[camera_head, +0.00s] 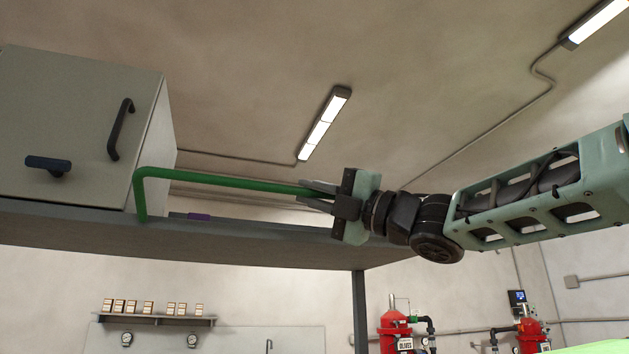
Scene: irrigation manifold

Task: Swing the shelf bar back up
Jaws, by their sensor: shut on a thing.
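The green shelf bar (225,181) runs along the front of the raised shelf (215,235). Its left end bends down to the shelf edge, and its long part stands above that edge, sloping slightly down to the right. My gripper (318,196) comes from the right and is shut on the bar near its right end. The fingers and gripper body hide that end of the bar, so I cannot see how it meets the shelf on the right.
A grey cabinet (70,130) with a dark handle and a dark knob stands on the shelf at left. A post (360,305) holds the shelf. Red tanks (396,330) stand below right. Open room lies above the bar.

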